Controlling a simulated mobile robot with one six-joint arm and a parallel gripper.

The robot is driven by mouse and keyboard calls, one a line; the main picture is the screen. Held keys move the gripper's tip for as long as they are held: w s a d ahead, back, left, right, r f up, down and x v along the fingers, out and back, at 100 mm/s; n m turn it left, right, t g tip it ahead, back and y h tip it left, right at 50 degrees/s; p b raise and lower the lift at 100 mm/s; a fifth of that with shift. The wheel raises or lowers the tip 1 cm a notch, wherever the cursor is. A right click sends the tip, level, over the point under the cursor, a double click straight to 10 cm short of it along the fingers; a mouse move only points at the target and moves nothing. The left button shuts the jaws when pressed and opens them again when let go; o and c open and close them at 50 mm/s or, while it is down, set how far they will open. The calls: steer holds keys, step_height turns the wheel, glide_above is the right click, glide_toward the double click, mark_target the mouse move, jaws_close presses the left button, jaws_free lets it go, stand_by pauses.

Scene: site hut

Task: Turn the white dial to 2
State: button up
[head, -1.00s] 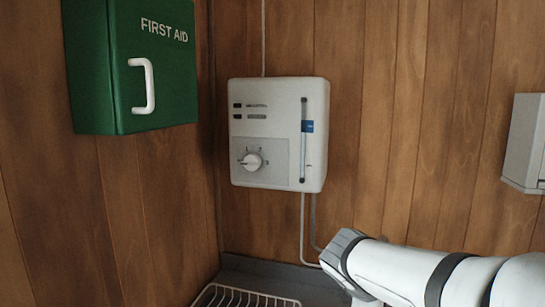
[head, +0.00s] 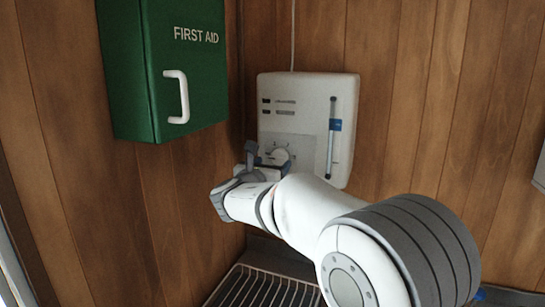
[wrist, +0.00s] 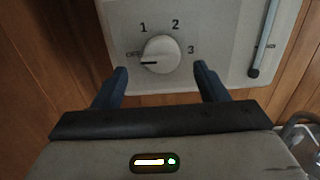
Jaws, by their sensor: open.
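The white dial (wrist: 162,54) is on the front of a white wall box (wrist: 228,70). In the wrist view its dark pointer line points left, near a small mark below the 1. The numbers 1, 2 and 3 run around it from upper left to right. My gripper (wrist: 161,72) is open, its two dark fingers apart just below the dial on either side, with nothing between them that I can see held. In the head view my gripper (head: 250,160) is in front of the box, and the dial (head: 280,155) is partly hidden.
A green first aid cabinet (head: 165,70) with a white handle hangs to the left of the box. A slider (head: 333,135) with a blue tab is on the box's right side. A wire rack (head: 262,288) lies below.

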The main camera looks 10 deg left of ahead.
mark_target(279, 157)
steer(key=shift+w+d+p, duration=0.2)
steer(key=shift+w+p, duration=0.15)
steer(key=shift+w, duration=1.1)
steer(key=shift+c, duration=0.5)
steer(key=c, duration=0.9)
